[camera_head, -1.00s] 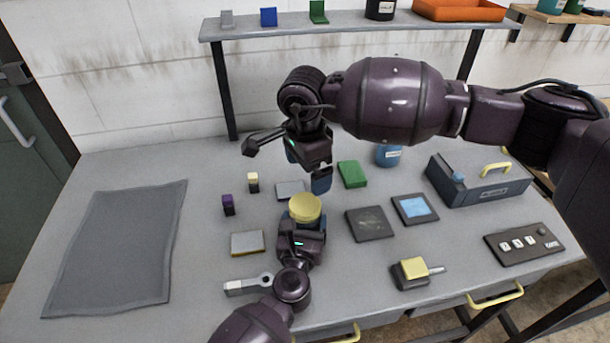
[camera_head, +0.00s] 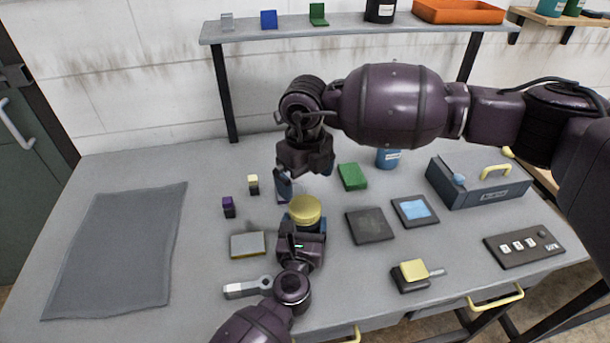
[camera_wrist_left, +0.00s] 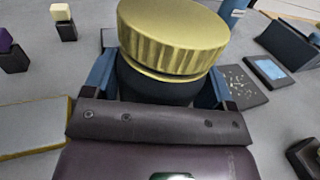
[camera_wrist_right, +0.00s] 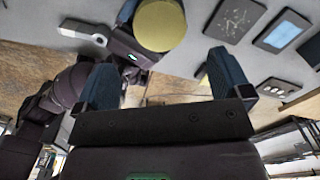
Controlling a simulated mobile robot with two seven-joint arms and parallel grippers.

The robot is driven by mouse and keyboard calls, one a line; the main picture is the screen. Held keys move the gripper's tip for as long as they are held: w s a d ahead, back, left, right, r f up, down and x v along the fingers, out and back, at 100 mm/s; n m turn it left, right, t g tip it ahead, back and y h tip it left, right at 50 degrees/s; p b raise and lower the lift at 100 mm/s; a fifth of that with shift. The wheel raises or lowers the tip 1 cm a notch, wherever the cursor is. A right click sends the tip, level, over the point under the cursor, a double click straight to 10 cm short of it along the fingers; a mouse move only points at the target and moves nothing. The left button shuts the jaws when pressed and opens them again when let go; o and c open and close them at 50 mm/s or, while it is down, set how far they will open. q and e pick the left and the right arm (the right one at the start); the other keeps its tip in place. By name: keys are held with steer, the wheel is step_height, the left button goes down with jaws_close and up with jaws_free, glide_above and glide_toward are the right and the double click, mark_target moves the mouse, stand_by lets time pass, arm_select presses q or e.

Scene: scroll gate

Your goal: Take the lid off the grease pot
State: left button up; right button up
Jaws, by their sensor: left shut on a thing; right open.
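The grease pot's yellow ribbed lid (camera_head: 305,209) sits on top of the dark pot body, and it fills the top of the left wrist view (camera_wrist_left: 172,38). My left gripper (camera_head: 304,232) is shut on the dark pot body (camera_wrist_left: 150,86), with one blue finger on each side below the lid. My right gripper (camera_head: 303,185) is open and empty, above and just behind the lid. In the right wrist view the lid (camera_wrist_right: 160,24) lies beyond the open fingers (camera_wrist_right: 170,82), apart from them. The pot's base is hidden by my left gripper.
A grey mat (camera_head: 120,245) lies at the left. Small blocks (camera_head: 228,206), a grey-yellow pad (camera_head: 247,245), dark plates (camera_head: 369,224) and a green block (camera_head: 352,176) surround the pot. A grey toolbox (camera_head: 480,183) and a button panel (camera_head: 524,245) stand at the right.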

mark_target(305, 206)
steer(key=shift+m, duration=0.5)
steer(key=shift+f, duration=4.05)
steer(key=c, duration=1)
